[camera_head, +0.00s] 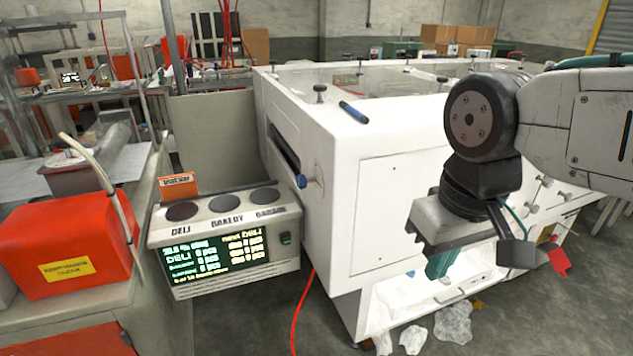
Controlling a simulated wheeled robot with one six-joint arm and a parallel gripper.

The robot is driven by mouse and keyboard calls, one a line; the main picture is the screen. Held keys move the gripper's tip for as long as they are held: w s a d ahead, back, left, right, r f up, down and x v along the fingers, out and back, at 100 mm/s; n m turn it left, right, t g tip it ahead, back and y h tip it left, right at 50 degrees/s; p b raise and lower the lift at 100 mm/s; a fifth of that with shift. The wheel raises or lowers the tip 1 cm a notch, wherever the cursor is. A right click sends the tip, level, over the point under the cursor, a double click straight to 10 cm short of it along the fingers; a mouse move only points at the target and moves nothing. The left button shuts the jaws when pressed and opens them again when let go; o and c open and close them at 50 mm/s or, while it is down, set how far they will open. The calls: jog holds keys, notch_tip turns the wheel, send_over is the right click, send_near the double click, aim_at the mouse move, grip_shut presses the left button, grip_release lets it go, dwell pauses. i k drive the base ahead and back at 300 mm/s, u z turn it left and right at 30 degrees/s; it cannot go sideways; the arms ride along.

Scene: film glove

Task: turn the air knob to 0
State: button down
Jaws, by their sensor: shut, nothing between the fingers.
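A white cabinet-like machine (395,210) fills the middle of the view. A blue knob (301,181) sticks out of its left side, next to a small round fitting. Several small knobs (546,182) show on its right part, partly behind my arm. I cannot tell which of these is the air knob, and no 0 mark is readable. My gripper (440,266) hangs in front of the machine's right part, with teal fingertips pointing down. It is shut and empty, and no contact with a knob is visible.
A control box (222,255) with a lit screen and three dark round buttons stands left of the machine. A red box (72,250) sits on the left bench. A red hose (301,312) and crumpled plastic film (453,323) lie on the floor. A blue marker (354,112) lies on top.

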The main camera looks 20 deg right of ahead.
aim_at(302, 181)
jog(key=z, duration=0.1)
jog(key=k, duration=1)
jog(key=u, duration=1)
jog(key=i, duration=1.65)
jog(key=z, duration=0.9)
